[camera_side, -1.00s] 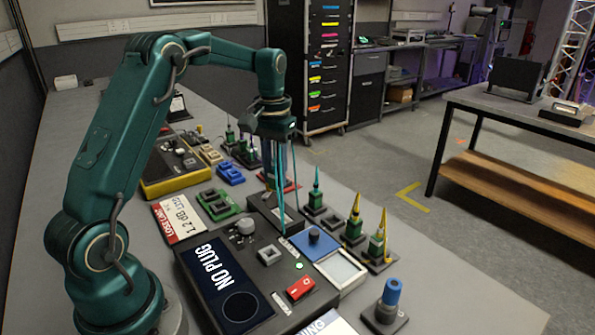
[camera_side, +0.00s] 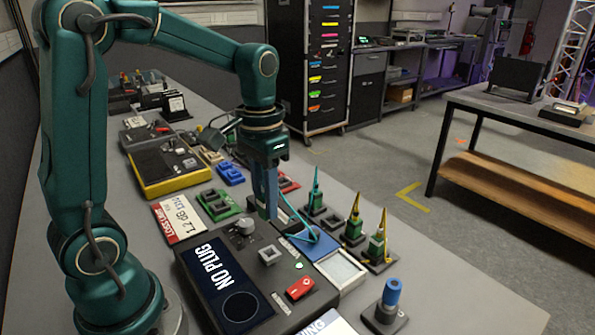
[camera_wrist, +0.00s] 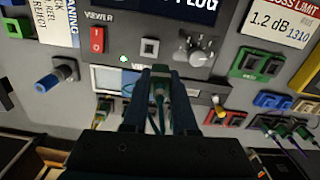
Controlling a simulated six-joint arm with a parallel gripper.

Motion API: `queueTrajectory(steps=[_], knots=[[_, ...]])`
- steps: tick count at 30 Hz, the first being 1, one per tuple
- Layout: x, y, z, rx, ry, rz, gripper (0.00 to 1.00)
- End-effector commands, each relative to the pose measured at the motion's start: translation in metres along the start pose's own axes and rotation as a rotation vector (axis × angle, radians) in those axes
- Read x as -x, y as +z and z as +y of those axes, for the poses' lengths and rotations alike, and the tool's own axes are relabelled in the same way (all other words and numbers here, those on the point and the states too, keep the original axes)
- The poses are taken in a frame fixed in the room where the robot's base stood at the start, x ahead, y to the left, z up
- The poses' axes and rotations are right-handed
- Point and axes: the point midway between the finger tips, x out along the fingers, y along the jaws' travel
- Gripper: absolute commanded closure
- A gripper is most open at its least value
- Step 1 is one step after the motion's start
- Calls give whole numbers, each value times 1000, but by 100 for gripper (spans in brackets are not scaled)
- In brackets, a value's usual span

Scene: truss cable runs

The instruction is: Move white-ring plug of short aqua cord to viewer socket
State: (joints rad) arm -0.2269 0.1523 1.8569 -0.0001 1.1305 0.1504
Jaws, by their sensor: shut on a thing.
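My gripper (camera_side: 266,212) points down, just behind the viewer box (camera_side: 205,290). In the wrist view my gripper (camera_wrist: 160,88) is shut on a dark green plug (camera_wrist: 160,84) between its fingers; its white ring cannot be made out. The aqua cord (camera_side: 300,222) loops from beside the fingers to the blue block (camera_side: 328,246). The viewer socket (camera_side: 269,255) is a grey square on the box, nearer the camera than the fingertips, and looks empty. It shows in the wrist view (camera_wrist: 150,47) beyond the fingertips. The plug is hidden in the side view.
A red switch (camera_side: 300,288), a round knob (camera_side: 245,228) and a "NO PLUG" screen (camera_side: 225,270) surround the socket. Upright plugs (camera_side: 376,245) stand in holders to the right. A green double socket (camera_side: 217,204) lies left; a blue-capped post (camera_side: 391,292) stands in front.

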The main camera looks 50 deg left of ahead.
Motion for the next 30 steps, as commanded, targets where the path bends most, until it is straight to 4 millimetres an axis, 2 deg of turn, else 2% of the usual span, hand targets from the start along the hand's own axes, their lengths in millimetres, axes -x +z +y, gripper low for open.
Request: queueTrajectory(steps=[4, 8, 24, 30], knots=[[9, 14, 15, -60, 0, 2, 100], [11, 13, 20, -79, 0, -2, 100], [-34, 13, 19, -77, 1, -5, 100], [-44, 13, 19, -77, 0, -3, 100]])
